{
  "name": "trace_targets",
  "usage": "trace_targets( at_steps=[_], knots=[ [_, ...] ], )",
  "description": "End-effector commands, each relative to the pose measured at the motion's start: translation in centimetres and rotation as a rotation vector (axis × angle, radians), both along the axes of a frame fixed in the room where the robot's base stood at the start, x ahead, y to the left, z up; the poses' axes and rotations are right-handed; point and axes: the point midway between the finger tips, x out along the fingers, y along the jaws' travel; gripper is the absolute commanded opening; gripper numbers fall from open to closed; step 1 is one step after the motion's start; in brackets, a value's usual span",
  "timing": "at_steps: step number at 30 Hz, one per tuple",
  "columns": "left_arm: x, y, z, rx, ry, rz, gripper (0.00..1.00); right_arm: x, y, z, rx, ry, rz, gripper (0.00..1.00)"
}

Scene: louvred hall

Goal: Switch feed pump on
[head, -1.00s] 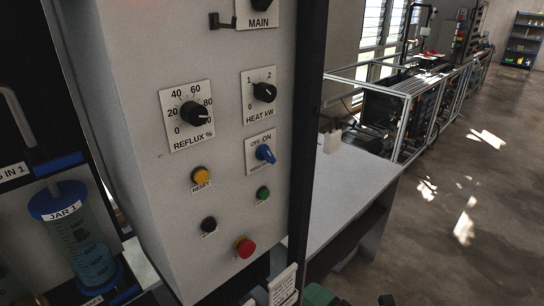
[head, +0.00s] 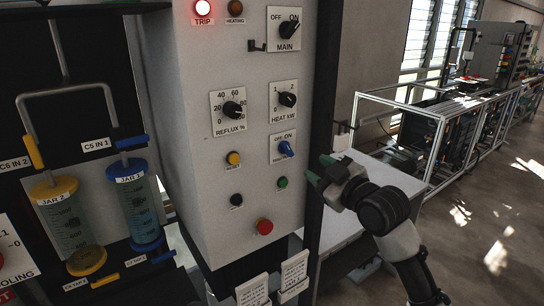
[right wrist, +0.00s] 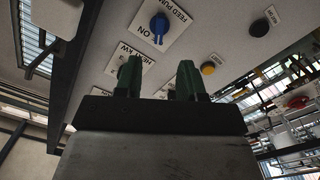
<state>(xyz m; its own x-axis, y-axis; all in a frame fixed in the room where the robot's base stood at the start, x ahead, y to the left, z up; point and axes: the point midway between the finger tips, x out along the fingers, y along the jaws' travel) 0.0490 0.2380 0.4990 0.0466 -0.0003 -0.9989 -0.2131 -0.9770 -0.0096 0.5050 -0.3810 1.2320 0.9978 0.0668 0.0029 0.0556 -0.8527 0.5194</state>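The feed pump switch is a small blue knob (head: 284,148) on a white plate marked OFF and ON, on the front of the grey control cabinet (head: 205,60). In the right wrist view the knob (right wrist: 158,27) shows beyond the fingers; I cannot tell surely which mark it points to. My right gripper (head: 318,173) has green fingers and is at the cabinet's right edge, right of and a little below the knob, apart from it. In the right wrist view its fingers (right wrist: 159,80) stand apart with nothing between them. My left gripper is not in view.
The TRIP lamp (head: 203,8) is lit. Near the switch are the HEAT dial (head: 288,99), yellow reset button (head: 233,158), green button (head: 282,182) and red button (head: 264,226). A dark post (head: 322,80) borders the cabinet's right side. Jars (head: 138,205) stand left.

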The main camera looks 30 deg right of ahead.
Motion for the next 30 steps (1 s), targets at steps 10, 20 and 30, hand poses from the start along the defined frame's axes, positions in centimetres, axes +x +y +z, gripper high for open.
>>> trace_targets(
  at_steps=[10,20,30],
  knots=[
    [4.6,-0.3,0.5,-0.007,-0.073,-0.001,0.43,2.5,0.1,0.7,0.025,0.000,0.013,0.39],
    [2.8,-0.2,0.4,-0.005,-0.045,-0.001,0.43,7.1,0.5,0.6,0.025,-0.001,0.011,0.39],
    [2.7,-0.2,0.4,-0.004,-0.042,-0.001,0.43,9.4,0.7,0.6,0.021,0.001,0.012,0.39]
  ],
)
